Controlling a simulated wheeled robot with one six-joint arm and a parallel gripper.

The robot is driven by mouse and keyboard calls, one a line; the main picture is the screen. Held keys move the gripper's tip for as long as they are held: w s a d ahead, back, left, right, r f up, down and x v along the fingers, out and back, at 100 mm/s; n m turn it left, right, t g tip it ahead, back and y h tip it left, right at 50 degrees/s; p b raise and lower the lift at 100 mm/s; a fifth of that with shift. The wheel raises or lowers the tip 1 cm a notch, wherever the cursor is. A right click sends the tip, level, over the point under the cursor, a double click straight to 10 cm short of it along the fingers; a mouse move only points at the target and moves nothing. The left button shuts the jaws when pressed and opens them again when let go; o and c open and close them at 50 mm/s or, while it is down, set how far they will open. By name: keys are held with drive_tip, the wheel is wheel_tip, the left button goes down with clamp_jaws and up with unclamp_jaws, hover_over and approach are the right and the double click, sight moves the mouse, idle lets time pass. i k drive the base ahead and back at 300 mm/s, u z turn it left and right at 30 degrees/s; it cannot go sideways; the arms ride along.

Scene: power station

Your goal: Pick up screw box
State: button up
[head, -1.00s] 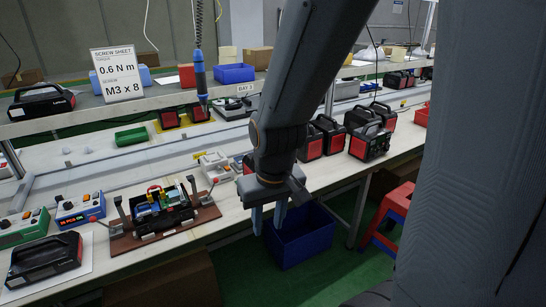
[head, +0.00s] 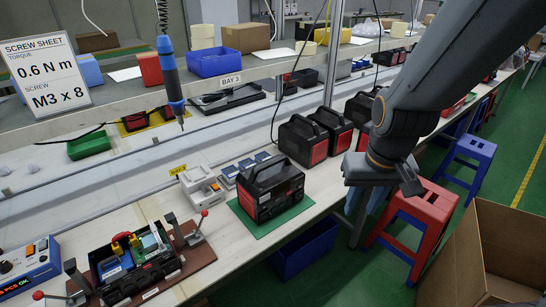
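No box in view is clearly marked as the screw box. A small white-and-grey unit (head: 203,188) stands on the bench beside a yellow label, and a blue open bin (head: 215,62) stands on the upper shelf; I cannot tell whether either is it. My gripper (head: 366,208) hangs at the right, past the bench's front edge in the picture, in front of a red stool. Its two bluish fingers point down, apart and empty. It is well right of the white-and-grey unit and the blue bin.
A black-and-red power unit (head: 272,188) sits on a green mat, with more units behind. An opened unit (head: 135,262) lies in a brown fixture (head: 195,252). A blue screwdriver (head: 171,75) hangs above the bench. A red stool (head: 420,213) and cardboard box (head: 490,245) stand at right.

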sight(247, 163)
drive_tip(key=u, duration=0.25)
drive_tip(key=i, duration=1.05)
drive_tip(key=u, duration=0.65)
